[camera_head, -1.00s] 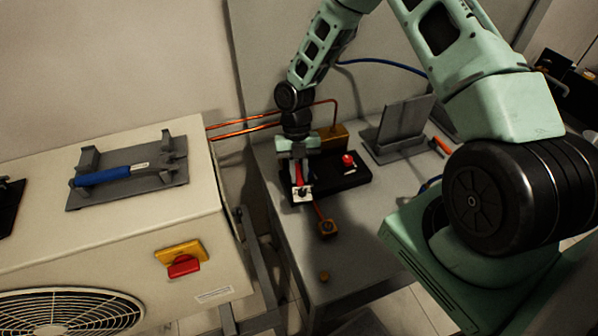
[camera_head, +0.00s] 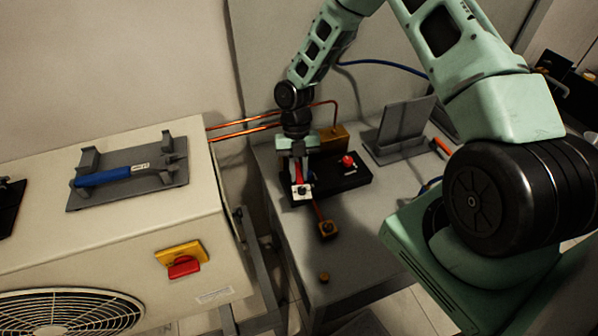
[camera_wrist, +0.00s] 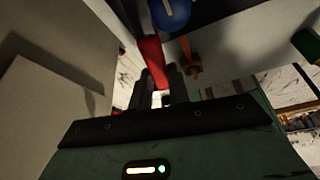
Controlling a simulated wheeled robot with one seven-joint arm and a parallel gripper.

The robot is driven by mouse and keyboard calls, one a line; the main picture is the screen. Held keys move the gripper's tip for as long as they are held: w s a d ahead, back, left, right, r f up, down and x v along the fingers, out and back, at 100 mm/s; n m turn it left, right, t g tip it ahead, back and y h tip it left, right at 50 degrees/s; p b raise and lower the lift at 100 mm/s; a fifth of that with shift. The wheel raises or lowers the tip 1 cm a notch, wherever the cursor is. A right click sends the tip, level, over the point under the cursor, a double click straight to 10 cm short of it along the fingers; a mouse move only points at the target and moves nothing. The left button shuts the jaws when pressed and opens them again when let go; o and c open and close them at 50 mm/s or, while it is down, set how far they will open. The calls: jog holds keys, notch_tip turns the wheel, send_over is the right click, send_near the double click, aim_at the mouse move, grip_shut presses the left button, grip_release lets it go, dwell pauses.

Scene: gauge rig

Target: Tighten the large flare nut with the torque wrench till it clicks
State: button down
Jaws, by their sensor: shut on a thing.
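The blue-handled torque wrench (camera_head: 105,177) lies in a grey cradle (camera_head: 175,181) on top of the cream outdoor unit. My gripper (camera_head: 300,168) is far to its right, pointing down over the bench at a black block (camera_head: 356,176). It is shut on a red bar-like handle (camera_head: 301,178), which also shows between the fingers in the wrist view (camera_wrist: 153,62). A white square piece (camera_head: 302,192) sits just below it. I cannot tell which part is the large flare nut.
A red knob (camera_head: 348,160) stands on the black block. A brass box (camera_head: 333,137) with copper pipes is behind. A grey stand (camera_head: 397,135) and an orange-handled tool (camera_head: 441,146) are to the right.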

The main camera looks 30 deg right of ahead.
jog(key=shift+w+d, duration=0.3)
jog(key=shift+w, duration=0.3)
jog(key=c, duration=1.9)
grip_release()
grip_shut()
jog(key=shift+a, duration=0.1)
jog(key=shift+w+a+m+t+y, duration=0.2)
jog(key=shift+w+a+m, duration=0.2)
jog(key=shift+a+m, duration=0.25)
jog(key=shift+w+a+m+t+y, duration=0.1)
jog(key=shift+w+a+m+y, duration=0.1)
jog(key=shift+w+a+m, duration=0.3)
jog(key=shift+s+m, duration=0.15)
jog(key=shift+m, duration=0.1)
